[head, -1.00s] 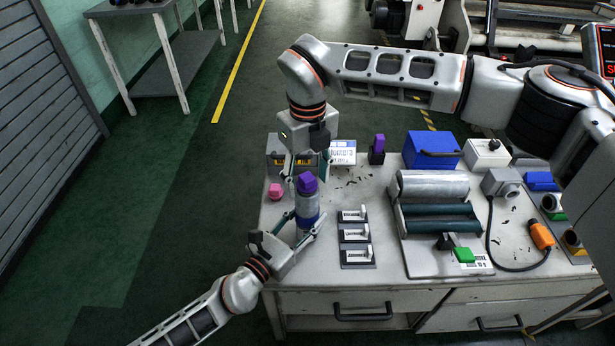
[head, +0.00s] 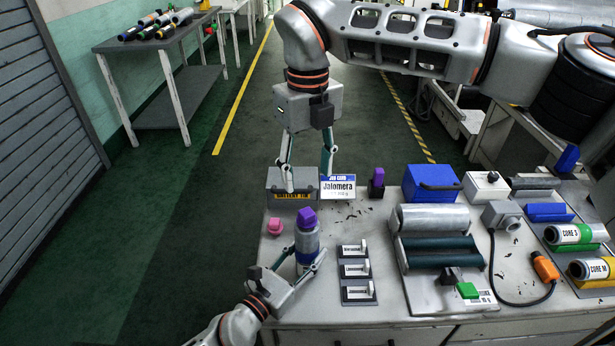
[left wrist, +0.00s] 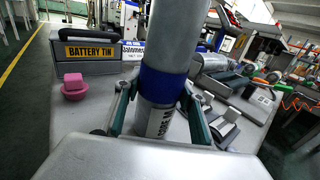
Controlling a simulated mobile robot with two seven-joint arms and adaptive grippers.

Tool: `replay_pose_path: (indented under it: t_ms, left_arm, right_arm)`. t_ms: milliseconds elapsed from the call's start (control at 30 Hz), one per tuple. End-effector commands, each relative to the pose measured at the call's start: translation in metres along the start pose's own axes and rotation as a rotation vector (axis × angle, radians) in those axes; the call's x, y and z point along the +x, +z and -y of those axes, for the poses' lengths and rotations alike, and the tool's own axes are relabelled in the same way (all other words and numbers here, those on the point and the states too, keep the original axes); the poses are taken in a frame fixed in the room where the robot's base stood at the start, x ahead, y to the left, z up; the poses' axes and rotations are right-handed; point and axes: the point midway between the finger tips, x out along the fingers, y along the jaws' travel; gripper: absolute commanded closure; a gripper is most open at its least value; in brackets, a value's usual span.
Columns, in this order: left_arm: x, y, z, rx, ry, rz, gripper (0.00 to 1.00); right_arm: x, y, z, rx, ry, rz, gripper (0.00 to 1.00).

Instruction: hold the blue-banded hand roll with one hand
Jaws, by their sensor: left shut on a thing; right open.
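The blue-banded hand roll (head: 307,240) stands upright at the table's left front, a grey cylinder with a blue band and a purple piece on top. My left gripper (head: 303,270) is shut around its lower part. The left wrist view shows the roll (left wrist: 163,83) between the two fingers, which grip around the blue band; its top is out of that view. My right gripper (head: 307,180) is open and empty, pointing down above the table's back left, near the battery tin (head: 290,184) and clear of the roll.
A pink piece (head: 275,227) sits left of the roll. Several label holders (head: 356,270) stand to its right, then a roller stand (head: 436,235). A job card (head: 338,187), purple-topped item (head: 376,181) and blue box (head: 432,180) line the back.

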Motion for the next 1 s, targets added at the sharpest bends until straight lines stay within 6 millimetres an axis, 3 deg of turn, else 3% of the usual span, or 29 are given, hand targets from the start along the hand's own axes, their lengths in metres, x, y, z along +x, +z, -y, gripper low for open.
replay_pose_path:
  t_ms: [167, 200, 267, 300, 667, 833, 1000]
  left_arm:
    - [0.0, 0.0, 0.0, 0.0, 0.0, 0.0, 0.81]
    - [0.0, 0.0, 0.0, 0.0, 0.0, 0.0, 0.58]
    - [0.0, 0.0, 0.0, 0.0, 0.0, 0.0, 0.42]
    - [0.0, 0.0, 0.0, 0.0, 0.0, 0.0, 0.41]
    - [-0.003, 0.0, 0.0, 0.0, 0.0, -0.001, 0.41]
    - [-0.023, -0.001, 0.0, 0.001, 0.0, -0.002, 0.41]
    - [-0.058, -0.002, 0.0, 0.001, -0.001, -0.004, 0.41]
  right_arm:
    - [0.0, 0.0, 0.0, 0.0, 0.0, 0.0, 0.49]
    - [0.0, 0.0, 0.0, 0.0, 0.0, 0.0, 0.49]
    - [0.0, 0.0, 0.0, 0.0, 0.0, 0.0, 0.49]
    - [0.0, 0.0, 0.0, 0.0, 0.0, 0.0, 0.49]
    - [0.0, 0.0, 0.0, 0.0, 0.0, 0.0, 0.49]
    - [0.0, 0.0, 0.0, 0.0, 0.0, 0.0, 0.49]
    - [0.0, 0.0, 0.0, 0.0, 0.0, 0.0, 0.49]
